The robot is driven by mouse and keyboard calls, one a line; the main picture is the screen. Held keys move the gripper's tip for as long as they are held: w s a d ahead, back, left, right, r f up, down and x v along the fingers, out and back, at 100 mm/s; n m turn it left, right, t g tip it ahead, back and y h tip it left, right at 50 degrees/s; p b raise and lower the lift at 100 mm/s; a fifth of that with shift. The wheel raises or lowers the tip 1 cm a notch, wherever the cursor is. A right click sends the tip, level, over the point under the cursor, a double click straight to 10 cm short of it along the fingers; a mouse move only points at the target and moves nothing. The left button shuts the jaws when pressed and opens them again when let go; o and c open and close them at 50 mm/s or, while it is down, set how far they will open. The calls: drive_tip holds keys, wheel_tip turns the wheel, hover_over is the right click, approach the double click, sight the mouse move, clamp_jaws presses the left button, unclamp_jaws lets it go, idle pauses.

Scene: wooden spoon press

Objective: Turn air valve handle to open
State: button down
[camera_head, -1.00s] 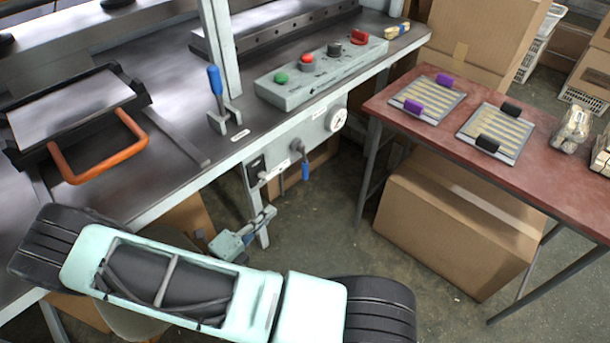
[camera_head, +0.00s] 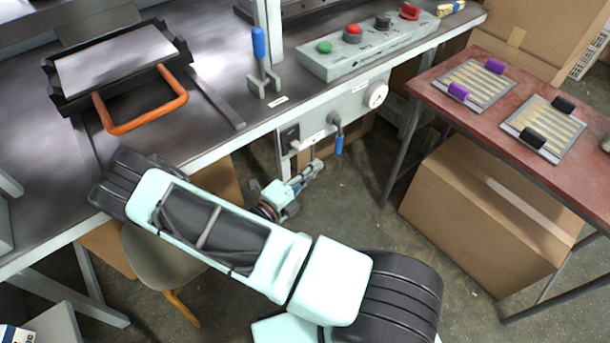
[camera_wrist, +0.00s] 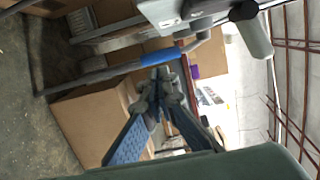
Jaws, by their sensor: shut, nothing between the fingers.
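The air valve handle is a lever with a blue grip (camera_head: 339,146), hanging down from the valve on the front panel under the bench edge. In the wrist view the blue grip (camera_wrist: 158,57) lies just beyond my fingertips, joined to a grey lever. My gripper (camera_head: 316,166) is just left of and below the handle in the head view. In the wrist view my gripper (camera_wrist: 163,78) has its fingertips together with nothing between them. The tips look very close to the grip; I cannot tell whether they touch it.
A round gauge (camera_head: 376,95) sits right of the valve, and a dark switch (camera_head: 290,138) left of it. Above is a button box (camera_head: 368,45). A second blue lever (camera_head: 259,45) stands on the bench. A red table (camera_head: 450,95) and a cardboard box (camera_head: 480,215) are to the right.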

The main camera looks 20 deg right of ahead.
sight(336, 147)
drive_tip(key=x, duration=0.7)
drive_tip(key=shift+w+d, duration=0.15)
drive_tip(key=shift+f+b, duration=0.2)
drive_tip(key=shift+b, duration=0.5)
